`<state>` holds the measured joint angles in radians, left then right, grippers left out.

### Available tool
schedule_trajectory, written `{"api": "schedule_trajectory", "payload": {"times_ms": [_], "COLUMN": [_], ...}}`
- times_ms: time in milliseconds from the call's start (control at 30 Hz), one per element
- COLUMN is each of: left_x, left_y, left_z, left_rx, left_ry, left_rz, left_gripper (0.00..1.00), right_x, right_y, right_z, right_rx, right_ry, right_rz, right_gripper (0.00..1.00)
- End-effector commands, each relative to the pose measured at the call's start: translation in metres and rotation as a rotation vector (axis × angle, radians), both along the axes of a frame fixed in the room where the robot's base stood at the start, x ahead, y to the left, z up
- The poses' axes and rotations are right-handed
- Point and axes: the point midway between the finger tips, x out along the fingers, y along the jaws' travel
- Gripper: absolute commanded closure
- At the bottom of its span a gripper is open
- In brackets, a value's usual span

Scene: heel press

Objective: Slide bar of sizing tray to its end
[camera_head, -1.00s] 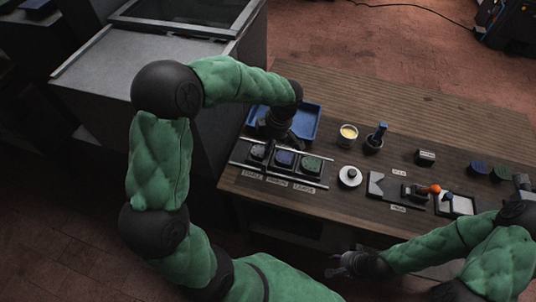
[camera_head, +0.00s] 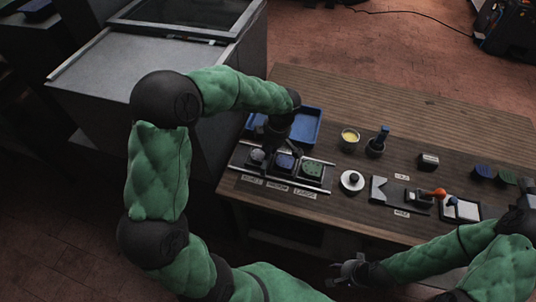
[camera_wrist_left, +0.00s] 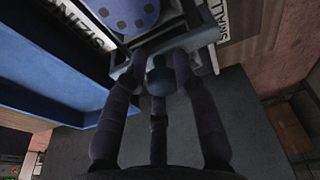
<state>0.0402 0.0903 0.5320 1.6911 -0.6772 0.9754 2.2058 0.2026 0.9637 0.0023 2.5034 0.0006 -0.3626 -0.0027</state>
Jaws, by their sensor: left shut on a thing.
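The sizing tray (camera_head: 238,163) lies at the left end of the wooden table, with metal rails and several round pads, grey, blue and green, over SMALL, MEDIUM and LARGE labels. My left gripper (camera_head: 268,148) is down at the tray's small end; its fingertips are hidden in the head view. In the left wrist view, the left gripper (camera_wrist_left: 158,72) is shut on a dark round knob (camera_wrist_left: 160,80) of the grey bar (camera_wrist_left: 195,40). A dotted blue-grey pad (camera_wrist_left: 125,12) lies just beyond the bar. My right gripper (camera_head: 347,272) is empty, in front of the table; its fingers look apart.
A blue bin (camera_head: 308,125) stands right behind the tray. A large grey cabinet (camera_head: 110,85) stands on the left.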

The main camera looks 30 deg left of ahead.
Motion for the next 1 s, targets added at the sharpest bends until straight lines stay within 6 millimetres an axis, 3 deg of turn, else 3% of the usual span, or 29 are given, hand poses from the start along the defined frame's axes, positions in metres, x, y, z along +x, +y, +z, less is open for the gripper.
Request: {"api": "schedule_trajectory", "payload": {"times_ms": [433, 1000], "left_x": [-0.002, -0.011], "left_y": [0.001, 0.033], "left_z": [-0.002, -0.003], "left_rx": [0.001, 0.0], "left_ry": [0.006, 0.009], "left_rz": [0.0, 0.002], "left_gripper": [0.96, 0.96], "right_x": [0.0, 0.0], "right_y": [0.0, 0.0], "right_z": [-0.001, -0.006], "right_rx": [0.0, 0.0], "right_ry": [0.0, 0.0], "right_rz": [0.0, 0.0], "right_gripper": [0.6, 0.6]}}
